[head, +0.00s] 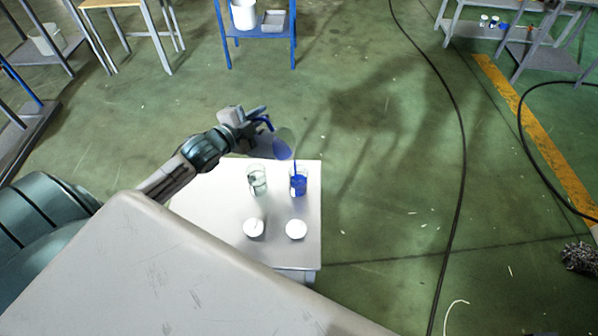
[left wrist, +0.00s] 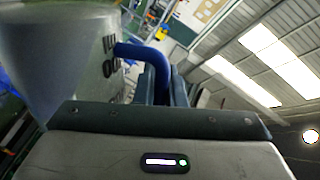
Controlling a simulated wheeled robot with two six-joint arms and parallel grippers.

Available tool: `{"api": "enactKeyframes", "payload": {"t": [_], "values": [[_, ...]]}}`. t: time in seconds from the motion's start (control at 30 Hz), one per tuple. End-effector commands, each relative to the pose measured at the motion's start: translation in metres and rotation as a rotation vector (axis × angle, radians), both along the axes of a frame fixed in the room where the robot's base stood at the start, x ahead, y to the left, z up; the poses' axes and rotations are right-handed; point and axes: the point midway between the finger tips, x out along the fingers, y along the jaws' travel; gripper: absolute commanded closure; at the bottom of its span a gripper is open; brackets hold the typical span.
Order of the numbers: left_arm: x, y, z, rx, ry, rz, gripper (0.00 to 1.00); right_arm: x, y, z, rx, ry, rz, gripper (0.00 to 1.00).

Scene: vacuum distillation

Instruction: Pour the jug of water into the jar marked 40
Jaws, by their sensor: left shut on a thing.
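My left gripper (head: 258,122) is shut on the blue handle of a clear jug (head: 284,145), held tilted above the far edge of the small table. Blue liquid runs from the jug in a thin stream into the right glass jar (head: 298,186), which holds blue liquid. The left glass jar (head: 257,183) stands beside it and looks clear, without blue. The markings on both jars are too small to read. In the left wrist view the jug (left wrist: 65,60) fills the upper left, its blue handle (left wrist: 140,50) between my fingers. My right gripper is out of view.
The small pale table (head: 210,205) carries two white round things, left (head: 254,228) and right (head: 296,229), in front of the jars. A grey surface covers the lower left foreground. A blue stand (head: 262,32) is farther back. Green floor right of the table is open, crossed by black cables.

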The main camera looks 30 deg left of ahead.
Motion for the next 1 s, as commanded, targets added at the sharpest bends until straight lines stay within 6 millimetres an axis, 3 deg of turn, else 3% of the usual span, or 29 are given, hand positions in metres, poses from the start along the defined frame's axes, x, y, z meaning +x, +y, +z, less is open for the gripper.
{"api": "enactKeyframes", "payload": {"t": [0.47, 0.57, 0.67, 0.8, 1.0], "values": [[0.0, 0.0, 0.002, 0.006, -0.003, -0.001, 1.0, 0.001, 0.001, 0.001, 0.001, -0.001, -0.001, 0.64], [0.0, 0.014, 0.0, -0.134, 0.007, 0.0, 1.0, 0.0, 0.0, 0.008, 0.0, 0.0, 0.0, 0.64], [0.001, 0.024, 0.012, -0.287, 0.012, -0.002, 1.0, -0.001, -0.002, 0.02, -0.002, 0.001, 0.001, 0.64], [0.002, 0.037, -0.003, -0.479, 0.022, -0.002, 1.0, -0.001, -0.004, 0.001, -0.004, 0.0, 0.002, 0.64], [0.002, 0.042, 0.0, -0.527, 0.023, -0.002, 1.0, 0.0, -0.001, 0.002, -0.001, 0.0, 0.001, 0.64]]}}
